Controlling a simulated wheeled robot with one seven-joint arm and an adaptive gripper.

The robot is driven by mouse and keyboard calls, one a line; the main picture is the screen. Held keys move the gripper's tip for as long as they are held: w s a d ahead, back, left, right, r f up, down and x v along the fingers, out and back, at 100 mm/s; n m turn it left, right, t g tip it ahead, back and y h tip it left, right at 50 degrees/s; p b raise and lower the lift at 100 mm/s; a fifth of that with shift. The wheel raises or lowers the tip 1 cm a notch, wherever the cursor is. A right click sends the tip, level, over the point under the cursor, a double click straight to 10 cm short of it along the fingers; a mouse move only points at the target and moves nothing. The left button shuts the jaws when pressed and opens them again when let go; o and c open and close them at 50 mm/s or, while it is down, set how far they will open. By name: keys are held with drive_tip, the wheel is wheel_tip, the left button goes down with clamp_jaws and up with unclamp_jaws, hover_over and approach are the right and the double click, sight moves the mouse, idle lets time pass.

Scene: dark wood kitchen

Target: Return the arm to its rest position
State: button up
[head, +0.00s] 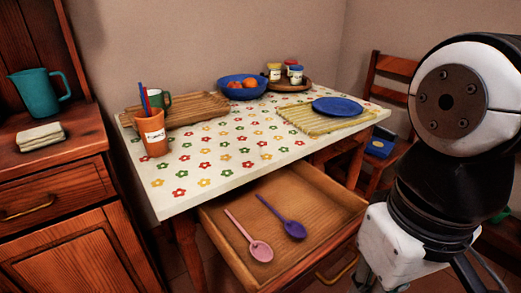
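My arm (450,110) fills the right side of the head view, in front of the table and the chair. A large white and black joint is at the top, with a black section and a white block below it. The fingers of my gripper do not show, so I cannot see whether it is open, shut or holding anything. The drawer (335,193) under the table is pulled open. A pink spoon (260,250) and a purple spoon (294,229) lie apart inside it.
The flowered table (215,160) carries an orange cup (152,135), a wooden board (195,106), a blue bowl (243,87) with fruit, jars on a round tray (277,87), and a blue plate (337,106) on a yellow mat (310,124). A chair (388,66) stands behind my arm.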

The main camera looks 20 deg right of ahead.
idle(0.8)
wheel_tip(320, 180, up, 32)
drive_tip(key=t+p, duration=0.4)
drive_tip(key=p, duration=2.6)
drive_tip(key=shift+d, duration=0.3)
